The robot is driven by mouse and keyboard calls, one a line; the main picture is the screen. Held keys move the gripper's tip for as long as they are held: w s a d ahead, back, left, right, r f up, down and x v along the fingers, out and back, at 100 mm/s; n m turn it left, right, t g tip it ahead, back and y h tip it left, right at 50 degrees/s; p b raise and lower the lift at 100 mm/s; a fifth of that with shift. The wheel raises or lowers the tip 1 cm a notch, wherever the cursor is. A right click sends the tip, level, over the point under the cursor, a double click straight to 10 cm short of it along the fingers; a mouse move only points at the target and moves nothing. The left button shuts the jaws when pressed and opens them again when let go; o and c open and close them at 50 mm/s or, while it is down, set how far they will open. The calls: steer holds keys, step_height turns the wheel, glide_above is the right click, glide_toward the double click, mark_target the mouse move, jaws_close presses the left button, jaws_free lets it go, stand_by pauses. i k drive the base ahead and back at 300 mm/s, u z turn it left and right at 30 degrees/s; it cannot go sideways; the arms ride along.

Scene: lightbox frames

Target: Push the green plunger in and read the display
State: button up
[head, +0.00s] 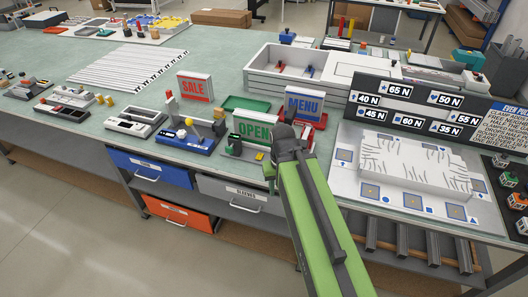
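My gripper (284,146), dark at the end of my green arm, is over the front edge of the workbench, just right of the green OPEN sign (253,128). Its fingers are too dark and small to show whether they are open. A small dark device (241,152) with a yellow patch stands in front of the OPEN sign, left of my gripper and partly hidden. A blue-based device (188,140) with a pale top stands further left. I cannot make out which part is the green plunger, and no display reading is legible.
A red SALE sign (195,88) and a blue MENU sign (303,104) stand behind. A white panel with a wrinkled block (405,168) and a dark board of force labels (420,108) are to the right. Drawers (150,170) hang below the bench's front edge.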

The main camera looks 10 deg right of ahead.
mark_target(229, 150)
steer(key=u, duration=0.1)
steer(key=i, duration=0.95)
steer(key=z, duration=0.05)
